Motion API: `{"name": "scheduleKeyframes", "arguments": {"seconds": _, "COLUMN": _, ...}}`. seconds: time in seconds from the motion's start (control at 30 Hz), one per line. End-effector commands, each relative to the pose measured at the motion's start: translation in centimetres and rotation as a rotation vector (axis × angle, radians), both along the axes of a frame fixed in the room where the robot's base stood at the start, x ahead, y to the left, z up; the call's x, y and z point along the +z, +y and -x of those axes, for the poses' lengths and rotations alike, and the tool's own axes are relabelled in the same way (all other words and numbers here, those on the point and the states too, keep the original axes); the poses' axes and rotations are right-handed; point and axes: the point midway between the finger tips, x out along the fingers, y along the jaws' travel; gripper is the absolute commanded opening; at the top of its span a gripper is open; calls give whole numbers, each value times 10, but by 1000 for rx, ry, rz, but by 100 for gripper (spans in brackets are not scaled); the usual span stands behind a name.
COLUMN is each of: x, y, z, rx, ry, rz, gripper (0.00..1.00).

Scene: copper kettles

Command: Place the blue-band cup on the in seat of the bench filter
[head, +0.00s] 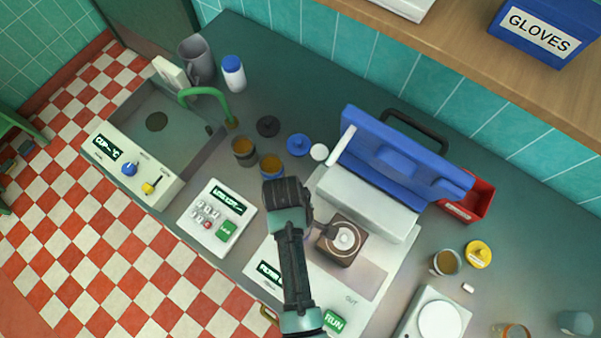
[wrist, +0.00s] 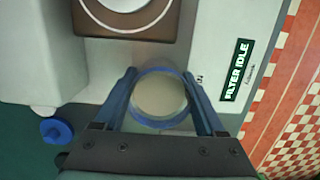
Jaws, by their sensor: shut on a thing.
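My gripper (wrist: 165,98) is shut on a round cup with a blue band (wrist: 160,97), seen from above between the two blue fingers in the wrist view. Its inside looks pale beige. The cup lies over the bench filter (wrist: 215,45), close to a small label, partly readable as IN, beside the display. I cannot tell whether it touches the seat, which is hidden below it. In the head view my gripper (head: 287,194) is above the left part of the bench filter (head: 375,280); the arm hides most of the held cup.
A brown square unit with a white disc (head: 343,239) stands right of my gripper. Another cup with amber content and a bluish band (head: 271,166) stands behind it, beside a dark-band cup (head: 244,151). A blue lid (head: 298,145) lies nearby. The filter's blue cover (head: 400,160) is raised.

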Motion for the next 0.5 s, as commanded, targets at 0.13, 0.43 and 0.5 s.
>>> {"name": "scheduleKeyframes", "arguments": {"seconds": 0.13, "x": -5, "y": 0, "z": 0, "rx": 0, "ry": -1, "rz": 0, "gripper": 7}}
{"name": "scheduleKeyframes", "arguments": {"seconds": 0.43, "x": -9, "y": 0, "z": 0, "rx": 0, "ry": -1, "rz": 0, "gripper": 7}}
{"name": "scheduleKeyframes", "arguments": {"seconds": 0.5, "x": -9, "y": 0, "z": 0, "rx": 0, "ry": -1, "rz": 0, "gripper": 81}}
